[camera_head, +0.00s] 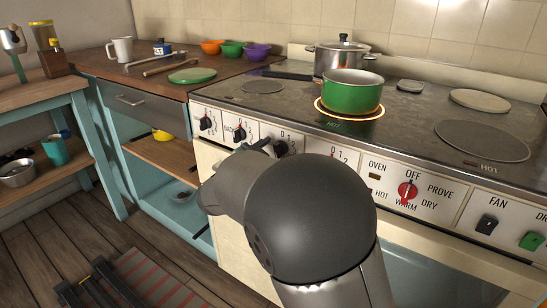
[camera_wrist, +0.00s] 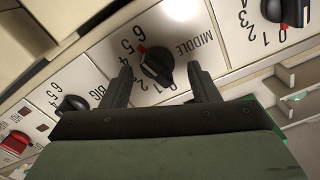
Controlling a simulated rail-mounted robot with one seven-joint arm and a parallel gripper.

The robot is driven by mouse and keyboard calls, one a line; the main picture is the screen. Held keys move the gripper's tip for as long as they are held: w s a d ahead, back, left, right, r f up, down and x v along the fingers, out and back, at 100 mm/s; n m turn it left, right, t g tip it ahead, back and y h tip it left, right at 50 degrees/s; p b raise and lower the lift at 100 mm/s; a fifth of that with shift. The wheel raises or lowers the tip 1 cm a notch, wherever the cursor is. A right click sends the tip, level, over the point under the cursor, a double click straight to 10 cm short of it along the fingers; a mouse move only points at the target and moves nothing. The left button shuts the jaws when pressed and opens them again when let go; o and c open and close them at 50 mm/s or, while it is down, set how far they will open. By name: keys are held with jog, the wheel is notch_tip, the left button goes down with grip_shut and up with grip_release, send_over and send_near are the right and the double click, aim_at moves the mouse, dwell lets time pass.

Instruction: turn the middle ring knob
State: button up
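The middle ring knob (camera_wrist: 157,65) is black with a red pointer mark, on a white panel lettered MIDDLE. In the wrist view its red mark faces up and left, towards the 5 and 6. My gripper (camera_wrist: 163,88) is open, with one finger on each side of the knob; I cannot tell whether either touches it. In the head view the middle knob (camera_head: 281,147) shows just beside my gripper (camera_head: 264,147). My wrist and forearm hide part of the stove front there.
The BIG knob (camera_wrist: 72,105) and another knob (camera_wrist: 282,10) flank it. A red oven knob (camera_head: 407,191) is further right. A green pot (camera_head: 352,95) stands on a glowing ring; a steel pot (camera_head: 338,62) is behind. A wooden counter (camera_head: 125,65) lies left.

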jog(key=shift+f, duration=0.15)
jog(key=shift+s, duration=0.15)
jog(key=shift+v, duration=0.85)
jog(key=p+v, duration=0.1)
jog(key=v, duration=0.5)
jog(key=shift+p, duration=0.35)
jog(key=shift+c, duration=0.2)
